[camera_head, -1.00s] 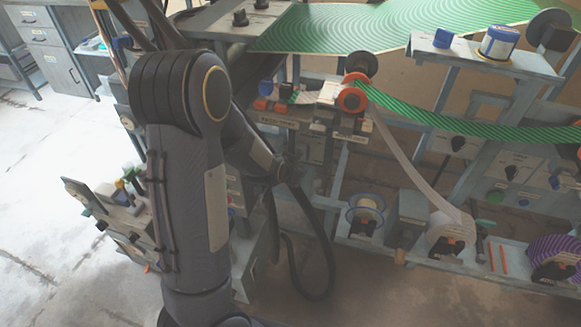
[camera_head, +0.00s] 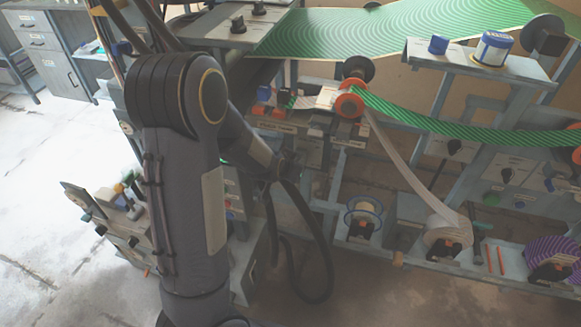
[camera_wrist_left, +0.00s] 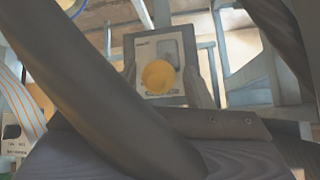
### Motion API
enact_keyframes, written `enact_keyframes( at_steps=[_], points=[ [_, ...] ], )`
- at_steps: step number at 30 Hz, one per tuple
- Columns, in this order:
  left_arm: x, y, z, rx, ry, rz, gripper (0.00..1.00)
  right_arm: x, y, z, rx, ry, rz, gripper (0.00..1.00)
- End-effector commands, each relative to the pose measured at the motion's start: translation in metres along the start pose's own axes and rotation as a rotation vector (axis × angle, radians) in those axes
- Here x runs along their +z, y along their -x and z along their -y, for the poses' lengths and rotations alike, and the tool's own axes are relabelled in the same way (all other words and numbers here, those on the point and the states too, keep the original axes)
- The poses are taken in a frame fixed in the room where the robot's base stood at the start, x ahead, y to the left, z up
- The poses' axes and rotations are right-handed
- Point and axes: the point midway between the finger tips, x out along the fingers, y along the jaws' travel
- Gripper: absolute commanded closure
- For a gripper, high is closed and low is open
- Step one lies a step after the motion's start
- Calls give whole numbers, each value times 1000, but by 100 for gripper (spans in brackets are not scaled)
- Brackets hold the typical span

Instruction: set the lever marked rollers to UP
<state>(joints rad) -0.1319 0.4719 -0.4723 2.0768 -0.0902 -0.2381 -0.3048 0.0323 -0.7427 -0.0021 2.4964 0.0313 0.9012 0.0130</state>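In the left wrist view, a round yellow knob (camera_wrist_left: 158,77), seen end-on, stands in front of a pale plate (camera_wrist_left: 153,49) with a dark frame. The plate's small print cannot be read, so I cannot tell whether this is the lever marked rollers or which way it is set. My left gripper (camera_wrist_left: 163,84) has its grey fingers apart on either side of the knob; contact is not visible. A dark arm or hose shape covers the lower left of that view. In the head view my left arm hides its gripper and this plate. My right gripper is in neither view.
The press frame carries a green striped web (camera_head: 440,122), an orange-rimmed roller (camera_head: 350,104) and a purple roll (camera_head: 553,256). Open floor (camera_head: 40,190) lies at the left.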

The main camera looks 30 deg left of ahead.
Motion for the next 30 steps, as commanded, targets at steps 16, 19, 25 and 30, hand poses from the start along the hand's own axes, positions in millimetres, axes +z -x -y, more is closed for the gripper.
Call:
enact_keyframes(
  at_steps=[16,19,25,30],
  points=[
    [-2,39,-1,3,0,2,53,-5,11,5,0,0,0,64],
    [-1,56,-1,3,1,3,53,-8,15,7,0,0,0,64],
    [0,76,0,2,0,3,53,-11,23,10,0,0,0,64],
    [2,78,0,1,0,5,53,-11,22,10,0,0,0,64]
  ],
)
